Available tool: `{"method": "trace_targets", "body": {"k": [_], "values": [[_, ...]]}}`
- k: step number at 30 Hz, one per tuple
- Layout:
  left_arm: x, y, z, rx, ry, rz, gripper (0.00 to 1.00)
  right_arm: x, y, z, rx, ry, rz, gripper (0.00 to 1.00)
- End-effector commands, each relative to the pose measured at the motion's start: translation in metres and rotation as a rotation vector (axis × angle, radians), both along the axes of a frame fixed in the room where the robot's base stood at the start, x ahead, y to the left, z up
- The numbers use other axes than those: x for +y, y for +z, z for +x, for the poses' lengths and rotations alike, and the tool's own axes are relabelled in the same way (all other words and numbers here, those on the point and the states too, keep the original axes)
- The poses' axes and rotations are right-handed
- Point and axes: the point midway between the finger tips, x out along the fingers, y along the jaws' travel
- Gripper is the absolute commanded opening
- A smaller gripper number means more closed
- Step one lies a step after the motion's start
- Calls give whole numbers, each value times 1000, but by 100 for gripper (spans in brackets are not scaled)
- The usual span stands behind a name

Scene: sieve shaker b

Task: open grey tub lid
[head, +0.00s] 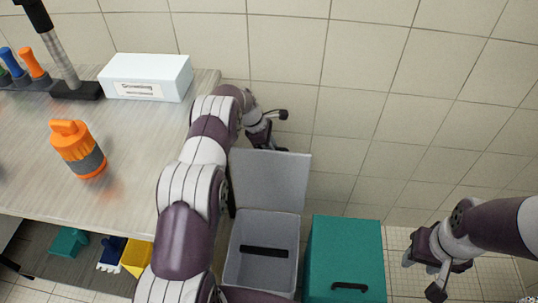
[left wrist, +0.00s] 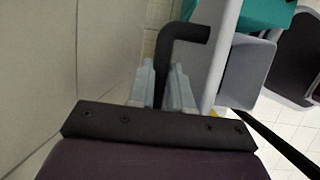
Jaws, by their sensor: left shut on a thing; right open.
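The grey tub (head: 233,262) stands on the floor beside the bench. Its grey lid (head: 270,180) is raised, tilted up steeply at the tub's back edge, and the inside is visible. A dark bar (head: 265,251) shows within the tub. My left gripper (head: 268,132) is behind the raised lid, near its top edge. In the left wrist view its fingers (left wrist: 163,88) are shut on the black lid handle (left wrist: 185,33). The lid appears edge-on beside them. My right gripper (head: 423,276) is open and empty at the lower right, beyond the teal tub.
A closed teal tub (head: 345,245) with a dark handle stands right of the grey tub. The bench (head: 120,195) holds an orange-and-grey bottle (head: 78,150) and a white labelled box (head: 147,77). The tiled wall (head: 390,110) is close behind the lid and my left gripper.

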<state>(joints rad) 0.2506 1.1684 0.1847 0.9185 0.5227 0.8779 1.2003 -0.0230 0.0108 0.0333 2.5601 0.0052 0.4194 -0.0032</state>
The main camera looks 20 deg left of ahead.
Motion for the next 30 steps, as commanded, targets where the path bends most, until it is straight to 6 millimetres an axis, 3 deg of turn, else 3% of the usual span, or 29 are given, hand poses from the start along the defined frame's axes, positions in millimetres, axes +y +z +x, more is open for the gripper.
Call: {"method": "trace_targets", "body": {"k": [1, 14, 15, 17, 26, 30], "values": [[0, -8, -3, 14, 2, -1, 0, 0, -3, 0, 0, 0, 0, 43], [1, -7, 0, 13, 1, -1, 0, 0, -3, 0, 0, 0, 0, 43], [1, -7, 0, 13, 1, -1, 25, 0, -3, 0, 0, 0, 0, 43], [1, -7, 0, 13, 1, -1, 44, 0, -3, 0, 0, 0, 0, 43], [2, -1, 2, 6, 0, 0, 44, 0, -2, 0, 0, 0, 0, 43], [11, 22, -1, 4, 2, 0, 44, 0, 2, 0, 0, 0, 0, 43]]}}
